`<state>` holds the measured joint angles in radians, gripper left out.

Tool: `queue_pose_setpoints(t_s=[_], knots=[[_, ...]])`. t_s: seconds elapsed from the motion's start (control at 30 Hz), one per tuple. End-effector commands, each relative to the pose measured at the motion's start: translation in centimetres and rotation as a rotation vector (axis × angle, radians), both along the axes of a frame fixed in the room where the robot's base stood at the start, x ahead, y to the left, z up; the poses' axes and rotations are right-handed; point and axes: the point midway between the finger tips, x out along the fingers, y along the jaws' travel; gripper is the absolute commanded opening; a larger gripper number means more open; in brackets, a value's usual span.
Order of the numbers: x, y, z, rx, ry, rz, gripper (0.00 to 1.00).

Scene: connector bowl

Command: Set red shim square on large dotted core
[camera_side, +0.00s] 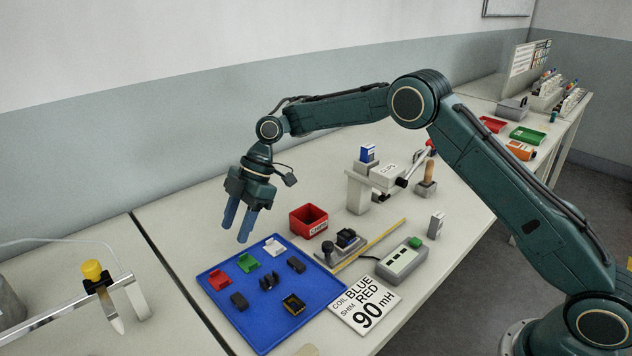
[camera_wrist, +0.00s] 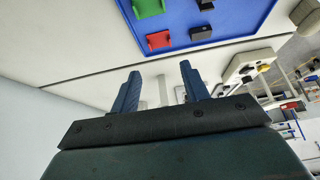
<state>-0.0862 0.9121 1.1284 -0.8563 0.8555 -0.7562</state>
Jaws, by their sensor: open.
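My gripper (camera_side: 236,232) is open and empty, its blue fingers pointing down above the back edge of the blue tray (camera_side: 222,322). The red shim (camera_side: 219,281) lies on the tray at its left, apart from my fingers. In the wrist view the red shim (camera_wrist: 158,41) shows beyond the fingertips (camera_wrist: 160,72). No dots are readable, so I cannot tell which is the large dotted core.
A green shim (camera_side: 247,263) and a white shim (camera_side: 274,246) share the tray. A red bin (camera_side: 308,220), a grey fixture (camera_side: 330,252) holding a dark part, a meter (camera_side: 402,262) and a card (camera_side: 364,304) reading "coil blue, shim red, 90 mH" stand beside it.

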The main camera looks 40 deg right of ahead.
Motion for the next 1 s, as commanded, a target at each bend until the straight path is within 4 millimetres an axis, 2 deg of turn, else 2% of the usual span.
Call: queue_pose_setpoints(t_s=[0.2, 0.33, 0.77, 1.0], knots=[[-0.1, 1.7, -3.0, 0.000, 0.002, 0.001, 0.45], [0.0, 2.4, -4.2, 0.001, 0.001, 0.000, 0.45], [0.0, 3.0, -5.2, 0.000, 0.000, 0.001, 0.45], [-0.1, 4.2, -7.2, 0.000, 0.002, 0.001, 0.45]])
